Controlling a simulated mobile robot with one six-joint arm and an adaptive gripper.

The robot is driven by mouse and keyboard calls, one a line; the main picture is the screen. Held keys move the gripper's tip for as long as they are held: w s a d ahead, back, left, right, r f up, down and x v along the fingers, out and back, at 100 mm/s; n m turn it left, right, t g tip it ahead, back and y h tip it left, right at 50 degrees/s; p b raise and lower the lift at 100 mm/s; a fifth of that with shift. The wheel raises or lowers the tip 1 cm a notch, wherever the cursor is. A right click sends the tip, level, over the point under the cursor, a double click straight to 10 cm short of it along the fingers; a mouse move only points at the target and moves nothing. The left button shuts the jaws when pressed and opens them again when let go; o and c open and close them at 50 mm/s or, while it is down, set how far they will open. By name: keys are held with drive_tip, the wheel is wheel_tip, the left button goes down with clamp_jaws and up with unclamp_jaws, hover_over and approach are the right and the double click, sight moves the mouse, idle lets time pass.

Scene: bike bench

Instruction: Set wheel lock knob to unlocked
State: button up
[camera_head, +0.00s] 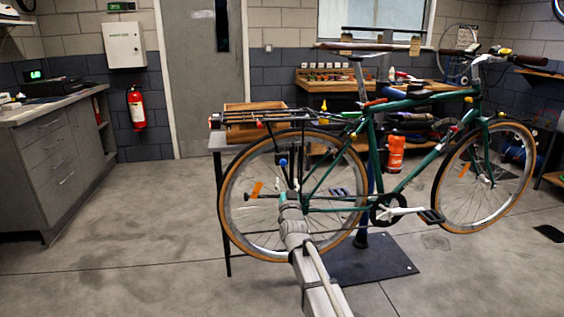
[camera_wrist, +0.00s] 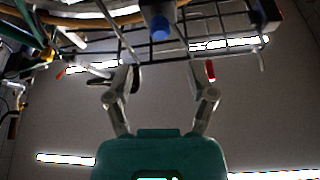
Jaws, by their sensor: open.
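The green bike's rear wheel (camera_head: 232,222) has a tan tyre and an orange reflector. A blue-ended knob (camera_head: 283,162) shows beside the upper spokes, below the rear rack; it may be the wheel lock knob, but no label or lock setting is readable. The blue end (camera_wrist: 160,30) also shows at the top of the wrist view, beyond the fingertips. My gripper (camera_head: 290,190) is beside the rear wheel, just below the knob. In the wrist view my gripper (camera_wrist: 168,78) is open, with its two fingers well apart and nothing between them.
The black rear rack (camera_head: 290,116) is above the knob, and its bars (camera_wrist: 215,42) cross the wrist view close to the fingers. A small red-tipped part (camera_wrist: 210,70) overlaps the right finger there. The stand's base plate (camera_head: 375,265) lies on the floor. Floor at left is clear.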

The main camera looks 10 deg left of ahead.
sight(284, 165)
drive_tip(key=p+x, duration=0.3)
drive_tip(key=x, duration=0.6)
drive_tip(key=shift+c, duration=0.2)
clamp_jaws()
